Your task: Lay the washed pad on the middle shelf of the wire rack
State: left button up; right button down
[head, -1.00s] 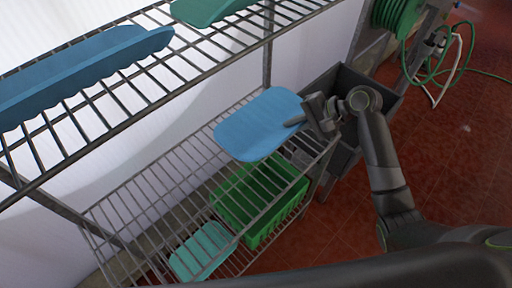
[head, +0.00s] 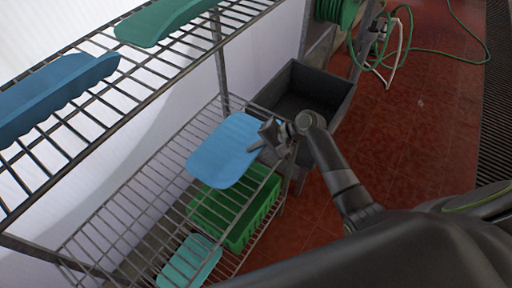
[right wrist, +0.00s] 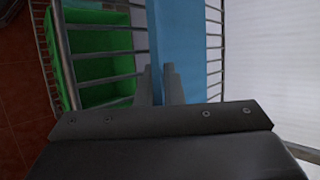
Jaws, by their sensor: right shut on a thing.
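The washed pad is a flat light-blue sheet (head: 222,152) at the wire rack's middle shelf (head: 125,197), over the shelf's right end. My right gripper (head: 262,146) is shut on the pad's right edge. In the right wrist view the pad (right wrist: 180,45) runs up from between the fingers (right wrist: 162,85). I cannot tell whether the pad touches the shelf wires or is held just above them. My left gripper is not in view.
The top shelf (head: 140,75) holds a blue pad (head: 55,92) and a green pad (head: 165,20). Below the middle shelf are a green crate (head: 240,208) and a teal pad (head: 190,262). A dark grey bin (head: 310,90) stands beyond the rack. The middle shelf's left part is bare.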

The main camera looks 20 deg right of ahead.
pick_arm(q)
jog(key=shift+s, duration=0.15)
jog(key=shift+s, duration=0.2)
pick_arm(e)
jog(key=c, duration=1.6)
grip_release()
jog(key=shift+o, duration=0.2)
